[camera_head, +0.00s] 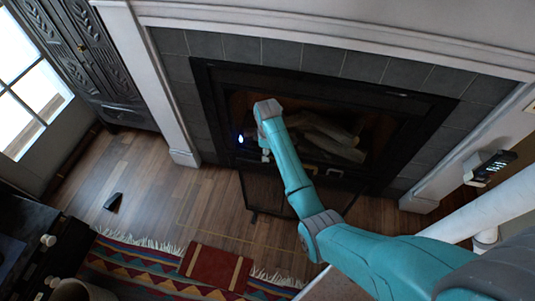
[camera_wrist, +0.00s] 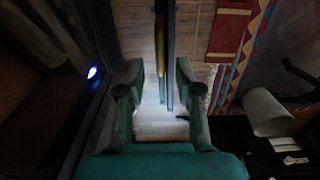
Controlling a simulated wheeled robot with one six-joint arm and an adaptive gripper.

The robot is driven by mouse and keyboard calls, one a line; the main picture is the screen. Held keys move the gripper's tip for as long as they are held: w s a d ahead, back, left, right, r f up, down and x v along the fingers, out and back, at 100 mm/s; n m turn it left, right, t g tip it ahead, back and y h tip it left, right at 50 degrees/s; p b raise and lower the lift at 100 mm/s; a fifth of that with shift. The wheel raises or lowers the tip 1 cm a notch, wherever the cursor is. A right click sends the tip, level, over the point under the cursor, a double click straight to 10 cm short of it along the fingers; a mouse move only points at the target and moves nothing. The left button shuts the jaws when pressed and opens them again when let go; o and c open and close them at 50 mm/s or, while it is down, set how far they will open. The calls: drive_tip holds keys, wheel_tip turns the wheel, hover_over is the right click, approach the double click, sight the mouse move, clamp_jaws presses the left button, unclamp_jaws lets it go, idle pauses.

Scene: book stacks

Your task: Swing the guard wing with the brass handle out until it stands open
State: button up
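The guard wing (camera_head: 263,192) is a dark mesh panel in front of the fireplace, partly hidden by my arm. In the wrist view the wing (camera_wrist: 171,40) shows nearly edge-on as dark upright bars. Its brass handle (camera_wrist: 160,45) is a thin golden strip along the wing's left side. My gripper (camera_wrist: 159,66) is open, one finger on each side of the wing and handle, with visible gaps. I cannot tell whether a finger touches the handle. In the head view my gripper (camera_head: 266,155) is mostly hidden behind the wrist.
The fireplace (camera_head: 220,95) holds logs (camera_head: 332,135); a small blue-white light glows at its left. A patterned rug (camera_head: 150,270) and a small black wedge (camera_head: 113,202) lie on the wood floor. A white cup-like object (camera_wrist: 266,112) shows at the wrist view's right.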

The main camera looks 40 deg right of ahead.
drive_tip(key=shift+f, duration=0.65)
clamp_jaws()
drive_tip(key=shift+d, duration=0.1)
